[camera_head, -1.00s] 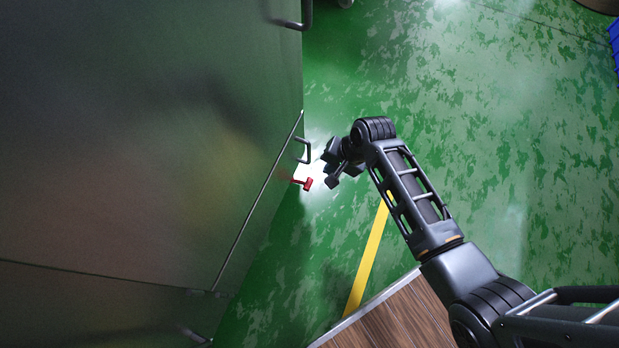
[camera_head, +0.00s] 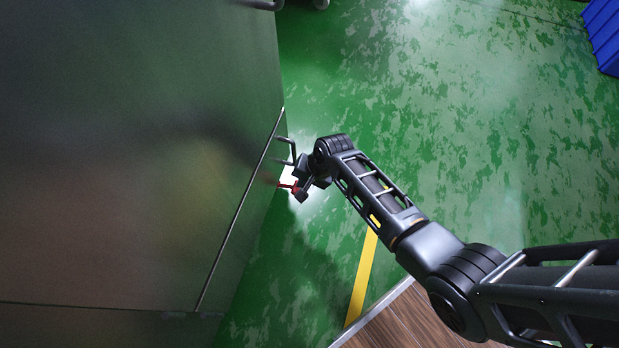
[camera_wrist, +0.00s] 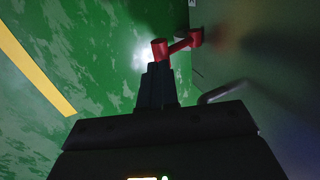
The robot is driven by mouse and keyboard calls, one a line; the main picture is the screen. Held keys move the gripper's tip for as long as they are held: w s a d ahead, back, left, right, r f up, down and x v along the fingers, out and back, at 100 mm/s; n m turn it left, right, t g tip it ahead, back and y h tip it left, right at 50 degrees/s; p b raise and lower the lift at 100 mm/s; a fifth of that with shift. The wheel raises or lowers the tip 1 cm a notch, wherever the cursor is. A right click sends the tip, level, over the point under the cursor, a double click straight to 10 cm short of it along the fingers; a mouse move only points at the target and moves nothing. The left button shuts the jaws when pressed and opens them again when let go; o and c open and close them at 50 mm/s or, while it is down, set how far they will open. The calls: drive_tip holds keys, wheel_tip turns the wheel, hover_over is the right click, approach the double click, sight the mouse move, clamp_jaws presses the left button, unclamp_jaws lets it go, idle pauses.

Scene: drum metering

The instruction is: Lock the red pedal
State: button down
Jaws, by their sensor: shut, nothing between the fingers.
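The red pedal (camera_head: 288,186) sticks out from the lower side of a large metal cabinet in the head view. In the wrist view the red pedal (camera_wrist: 178,44) shows as a short bar with a round end, just past the fingertips. My gripper (camera_head: 300,188) is right beside the pedal in the head view and partly covers its outer end. In the wrist view my gripper (camera_wrist: 157,72) is shut and empty, with its tips at or very near the pedal's round end. I cannot tell whether they touch.
The metal cabinet (camera_head: 130,150) fills the left side, with a handle (camera_head: 287,147) just above the pedal. The green floor (camera_head: 460,120) is open to the right. A yellow line (camera_head: 363,275), a wooden surface (camera_head: 400,325) and a blue crate (camera_head: 606,35) also show.

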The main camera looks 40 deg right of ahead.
drive_tip(key=shift+b+x, duration=0.35)
drive_tip(key=shift+x, duration=0.7)
drive_tip(key=shift+s+f, duration=0.1)
drive_tip(key=shift+t+y, duration=0.4)
drive_tip(key=shift+t, duration=0.3)
drive_tip(key=f, duration=0.1)
drive_tip(key=s+f+b, duration=0.1)
drive_tip(key=f, duration=0.1)
drive_tip(key=d+f+b, duration=0.1)
drive_tip(key=f, duration=0.1)
drive_tip(key=shift+s+d, duration=0.1)
drive_tip(key=shift+s, duration=0.1)
drive_tip(key=shift+r, duration=0.1)
drive_tip(key=shift+r+p, duration=0.8)
